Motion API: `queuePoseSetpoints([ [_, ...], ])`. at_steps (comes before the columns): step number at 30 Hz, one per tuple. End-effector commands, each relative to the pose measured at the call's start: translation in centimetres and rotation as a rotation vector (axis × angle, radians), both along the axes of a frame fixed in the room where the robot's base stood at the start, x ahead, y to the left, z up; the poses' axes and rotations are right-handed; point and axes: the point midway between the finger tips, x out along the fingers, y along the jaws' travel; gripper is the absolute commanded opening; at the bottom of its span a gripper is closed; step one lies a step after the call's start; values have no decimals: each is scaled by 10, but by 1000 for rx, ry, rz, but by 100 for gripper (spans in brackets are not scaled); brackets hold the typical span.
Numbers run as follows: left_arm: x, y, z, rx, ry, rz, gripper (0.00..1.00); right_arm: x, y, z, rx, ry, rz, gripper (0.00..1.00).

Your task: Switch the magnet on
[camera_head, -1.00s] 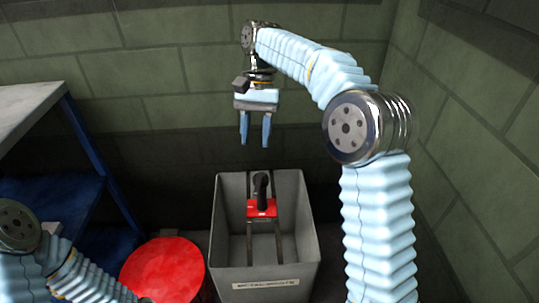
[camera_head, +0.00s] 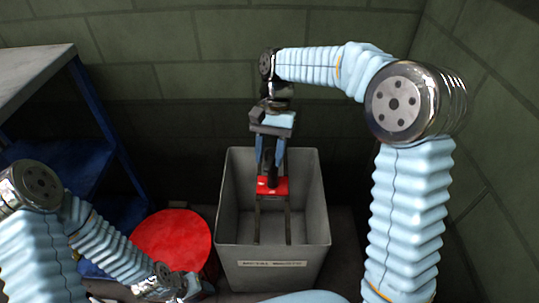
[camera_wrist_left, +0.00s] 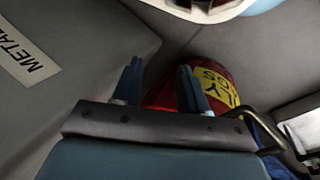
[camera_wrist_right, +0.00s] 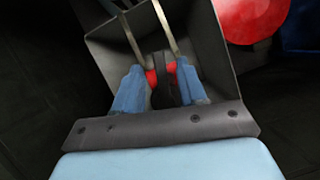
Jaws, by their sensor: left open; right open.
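A red block with an upright black handle (camera_head: 272,186) sits on two rails inside the grey bin (camera_head: 271,254). I take it to be the magnet switch. My right gripper (camera_head: 269,160) is open above the bin, pointing down, with its blue fingers on either side of the handle. The right wrist view shows the black handle (camera_wrist_right: 164,80) between the open fingers (camera_wrist_right: 161,88), with red showing beside it. I cannot tell whether the fingers touch it. My left gripper (camera_wrist_left: 160,78) is open and empty, low beside the bin.
A red round can (camera_head: 170,240) stands left of the bin; its yellow label (camera_wrist_left: 216,86) shows in the left wrist view, close to my left fingers. A blue shelf with a grey top (camera_head: 35,72) stands at the left. Brick walls close the back and right.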

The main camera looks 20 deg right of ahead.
Motion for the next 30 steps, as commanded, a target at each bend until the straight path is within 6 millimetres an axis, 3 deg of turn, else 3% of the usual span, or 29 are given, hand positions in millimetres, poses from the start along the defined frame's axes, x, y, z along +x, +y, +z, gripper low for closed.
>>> queuePoseSetpoints([
  [9,0,0,0,0,-1,0,43,-1,1,-3,0,-1,0,40],
  [18,0,0,0,0,-1,0,43,-1,1,-3,0,-1,0,0],
  [23,0,0,3,0,0,0,43,-1,0,-1,0,0,11,0],
  [30,0,-3,29,-5,1,-6,43,-4,-6,1,-1,1,188,0],
])
